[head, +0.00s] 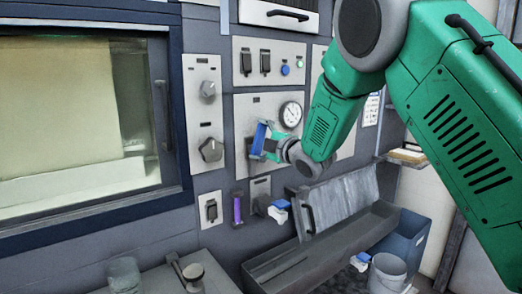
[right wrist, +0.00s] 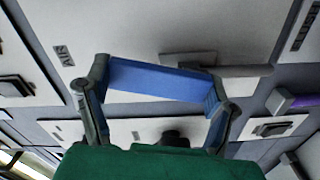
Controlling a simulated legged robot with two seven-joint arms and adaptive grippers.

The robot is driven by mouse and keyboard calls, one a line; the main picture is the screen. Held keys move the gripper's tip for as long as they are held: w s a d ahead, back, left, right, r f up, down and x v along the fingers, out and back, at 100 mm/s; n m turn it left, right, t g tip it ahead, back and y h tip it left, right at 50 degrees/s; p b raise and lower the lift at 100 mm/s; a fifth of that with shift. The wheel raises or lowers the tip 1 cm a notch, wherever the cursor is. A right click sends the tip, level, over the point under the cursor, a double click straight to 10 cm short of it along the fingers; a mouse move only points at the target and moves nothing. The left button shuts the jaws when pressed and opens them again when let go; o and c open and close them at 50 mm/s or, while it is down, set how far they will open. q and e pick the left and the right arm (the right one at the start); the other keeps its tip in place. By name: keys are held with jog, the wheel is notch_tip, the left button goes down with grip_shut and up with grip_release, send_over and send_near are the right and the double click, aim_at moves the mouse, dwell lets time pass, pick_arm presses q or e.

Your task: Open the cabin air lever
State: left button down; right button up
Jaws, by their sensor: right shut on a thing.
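The cabin air lever shows as a blue bar-shaped handle (head: 259,138) in front of the panel with the round gauge. In the right wrist view the blue handle (right wrist: 160,79) spans between my fingertips. My right gripper (head: 267,143) reaches in from the right and is shut on this handle. Its two grey fingers (right wrist: 158,92) stand at the handle's ends. A grey block with a pale rod (right wrist: 235,71) lies on the panel behind the handle; how they join is hidden. The left gripper is in neither view.
The gauge (head: 290,114) sits right of the handle. Knobs (head: 211,149) and switches (head: 265,61) are on neighbouring panels. A window (head: 75,115) fills the left. A grey trough (head: 325,243) and a white bucket (head: 387,273) stand below. My green right arm covers the upper right.

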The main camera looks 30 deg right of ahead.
jog(key=shift+a+n+b, duration=0.3)
jog(key=shift+n+b, duration=0.4)
jog(key=shift+n, duration=0.15)
jog(key=shift+a+n+b, duration=0.25)
jog(key=shift+n+b, duration=0.4)
jog(key=shift+n, duration=0.2)
jog(key=shift+f, duration=0.1)
jog(key=o, duration=1.7)
jog(key=shift+w, duration=0.15)
